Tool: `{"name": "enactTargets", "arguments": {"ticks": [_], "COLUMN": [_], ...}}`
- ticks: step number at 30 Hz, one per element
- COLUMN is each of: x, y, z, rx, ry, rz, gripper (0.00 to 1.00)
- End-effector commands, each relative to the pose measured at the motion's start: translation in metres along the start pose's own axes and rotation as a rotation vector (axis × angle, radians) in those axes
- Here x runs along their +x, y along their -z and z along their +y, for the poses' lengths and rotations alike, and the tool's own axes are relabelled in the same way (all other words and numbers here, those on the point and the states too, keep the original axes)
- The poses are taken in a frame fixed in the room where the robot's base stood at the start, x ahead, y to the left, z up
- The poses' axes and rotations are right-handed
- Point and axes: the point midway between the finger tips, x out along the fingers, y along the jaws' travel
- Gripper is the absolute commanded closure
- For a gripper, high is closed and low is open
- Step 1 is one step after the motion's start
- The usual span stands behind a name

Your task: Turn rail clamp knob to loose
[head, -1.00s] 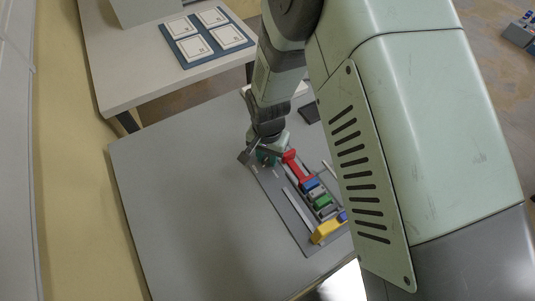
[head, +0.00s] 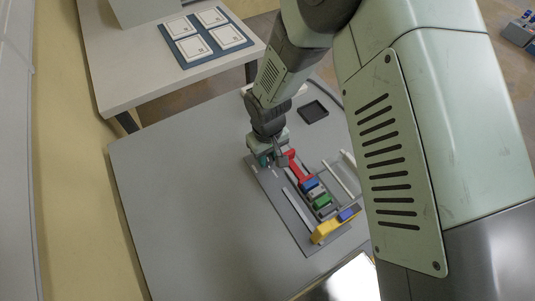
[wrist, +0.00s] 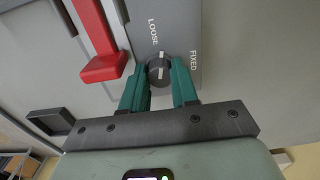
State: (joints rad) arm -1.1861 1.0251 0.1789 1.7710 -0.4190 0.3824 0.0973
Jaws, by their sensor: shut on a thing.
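The rail clamp knob (wrist: 158,71) is small, round and dark, with a white mark, and sits on a grey plate (wrist: 176,18) in the wrist view. The plate carries the words LOOSE, toward the top, and FIXED, to the right. The white mark points up the picture, between the two words. My gripper (wrist: 159,82) has its green fingers shut on the knob, one on each side. In the head view my gripper (head: 267,159) is at the board's far left end and hides the knob.
A red lever (wrist: 104,66) lies close left of my fingers. In the head view, blue and green blocks (head: 321,201) and a yellow piece (head: 325,230) line the board (head: 294,222). A black tray (head: 313,111) stands behind. The table's left side is clear.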

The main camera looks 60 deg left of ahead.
Motion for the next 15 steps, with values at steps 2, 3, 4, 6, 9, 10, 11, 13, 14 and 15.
{"name": "enactTargets", "arguments": {"ticks": [2,3,4,6,9,10,11,13,14,15], "x": [-0.0003,-0.0003,-0.0002,-0.0002,-0.0002,-0.0002,-0.0002,-0.0002,-0.0002,-0.0002], "y": [-0.0005,-0.0006,-0.0006,-0.0007,-0.0006,-0.0006,-0.0006,-0.0006,-0.0006,-0.0006], "z": [-0.0002,-0.0001,-0.0001,0.0001,0.0001,0.0001,0.0001,0.0002,0.0002,0.0002], "rx": [-0.056,-0.084,-0.102,-0.143,-0.192,-0.204,-0.214,-0.237,-0.245,-0.252], "ry": [0.001,0.001,0.001,0.0,0.001,0.001,0.001,0.001,0.001,0.0], "rz": [-0.002,-0.003,-0.003,-0.003,-0.003,-0.002,-0.002,-0.002,-0.002,-0.002], "gripper": [1.0,1.0,1.0,1.0,1.0,1.0,1.0,1.0,1.0,1.0]}}
